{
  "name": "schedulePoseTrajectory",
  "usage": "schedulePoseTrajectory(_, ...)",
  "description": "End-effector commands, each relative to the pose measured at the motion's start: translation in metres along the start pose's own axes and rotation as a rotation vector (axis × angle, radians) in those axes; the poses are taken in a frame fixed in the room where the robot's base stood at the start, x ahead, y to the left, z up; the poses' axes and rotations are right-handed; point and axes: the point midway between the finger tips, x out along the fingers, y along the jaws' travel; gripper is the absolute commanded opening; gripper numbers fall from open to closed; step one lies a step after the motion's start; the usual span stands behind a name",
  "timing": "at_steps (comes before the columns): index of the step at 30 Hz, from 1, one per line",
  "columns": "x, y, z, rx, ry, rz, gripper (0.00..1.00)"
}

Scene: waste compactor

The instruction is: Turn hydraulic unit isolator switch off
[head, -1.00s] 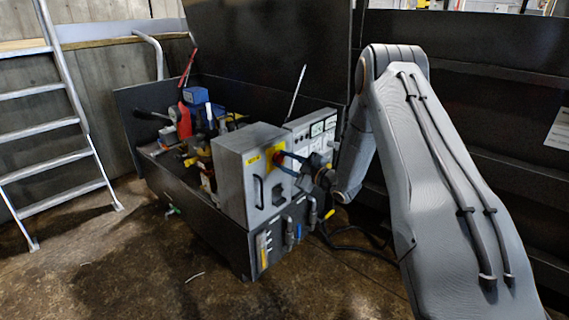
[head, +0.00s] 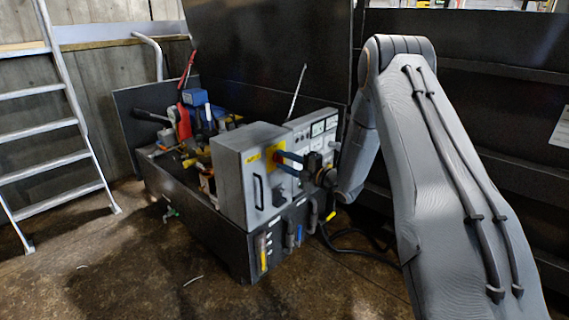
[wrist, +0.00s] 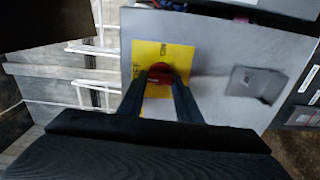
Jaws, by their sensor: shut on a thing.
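The isolator switch is a red knob (wrist: 161,72) on a yellow plate (wrist: 150,56) on the grey cabinet's side face. In the head view, the yellow plate (head: 269,155) sits near the upper part of the grey cabinet (head: 231,185). My gripper (wrist: 160,82) has its two dark fingers on either side of the red knob and is shut on it. In the head view my gripper (head: 284,158) reaches the plate from the right. The fingers partly cover the knob, so its exact turn angle cannot be told.
A second grey panel with gauges (head: 318,128) stands behind my gripper. Hoses (head: 314,212) and a cable (head: 350,248) hang below and to the right. A ladder (head: 70,120) stands at far left. The floor (head: 130,270) in front is mostly clear.

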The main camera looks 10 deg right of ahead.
Motion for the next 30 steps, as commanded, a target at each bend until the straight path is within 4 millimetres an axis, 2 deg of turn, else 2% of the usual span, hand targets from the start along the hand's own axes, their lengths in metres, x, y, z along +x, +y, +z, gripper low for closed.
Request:
schedulePoseTrajectory(20,-0.0005,-0.0011,-0.0002,-0.055,0.000,-0.002,0.09)
schedulePoseTrajectory(21,-0.0005,-0.0011,-0.0002,-0.055,0.000,-0.002,0.38)
schedulePoseTrajectory(23,-0.0005,-0.0011,-0.0002,-0.054,0.000,-0.002,0.48)
schedulePoseTrajectory(30,-0.0002,-0.0007,-0.0002,-0.054,0.000,-0.001,0.50)
